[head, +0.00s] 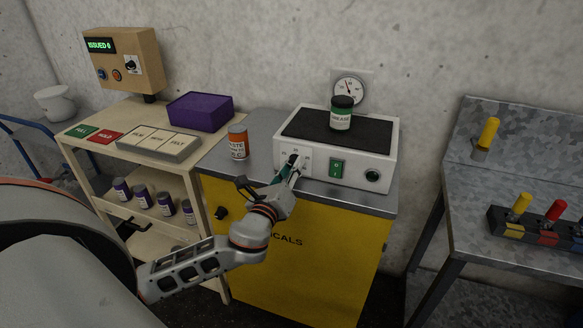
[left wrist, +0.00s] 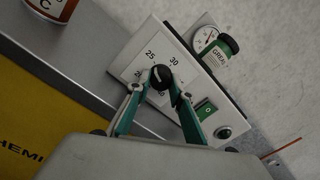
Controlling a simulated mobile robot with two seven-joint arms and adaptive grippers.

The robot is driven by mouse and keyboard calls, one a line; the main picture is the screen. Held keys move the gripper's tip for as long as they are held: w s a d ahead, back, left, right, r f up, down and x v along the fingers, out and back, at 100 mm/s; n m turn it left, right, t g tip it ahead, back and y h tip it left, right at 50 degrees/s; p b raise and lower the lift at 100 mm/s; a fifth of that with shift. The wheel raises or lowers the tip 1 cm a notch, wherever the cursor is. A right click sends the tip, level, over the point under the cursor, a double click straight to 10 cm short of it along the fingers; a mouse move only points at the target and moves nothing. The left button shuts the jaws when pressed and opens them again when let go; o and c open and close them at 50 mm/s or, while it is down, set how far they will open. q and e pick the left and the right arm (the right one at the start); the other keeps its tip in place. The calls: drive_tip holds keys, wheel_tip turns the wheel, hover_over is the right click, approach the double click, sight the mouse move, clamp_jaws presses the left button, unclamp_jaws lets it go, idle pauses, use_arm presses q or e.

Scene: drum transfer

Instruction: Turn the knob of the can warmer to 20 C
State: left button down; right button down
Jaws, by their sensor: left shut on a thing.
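The can warmer (head: 316,166) is a white box with a black top, standing on the yellow cabinet's grey top. Its black knob (left wrist: 160,77) is on the front panel at the left. In the left wrist view the dial around it shows 25 and 30; other marks are partly covered or too small to read surely. My left gripper (head: 292,165) has its green-padded fingers on either side of the knob, shut on it. The fingers also show in the left wrist view (left wrist: 158,90). Which mark the knob points to I cannot tell. My right gripper is not in view.
A green-labelled can (head: 341,113) stands on the warmer's top. A green switch (head: 337,168) is right of the knob. An orange can (head: 238,142) stands left on the yellow cabinet (head: 300,260). A shelf cart (head: 110,150) is at left, a metal bench (head: 480,180) at right.

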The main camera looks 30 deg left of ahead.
use_arm(q)
drive_tip(key=n, duration=0.6)
drive_tip(key=shift+n, duration=0.4)
drive_tip(key=n+p, duration=0.1)
drive_tip(key=n, duration=0.5)
drive_tip(key=shift+d+r+y, duration=0.1)
drive_tip(key=shift+y, duration=0.2)
drive_tip(key=shift+n, duration=0.4)
drive_tip(key=c, duration=1.8)
unclamp_jaws()
drive_tip(key=v, duration=1.2)
drive_tip(key=shift+r, duration=0.2)
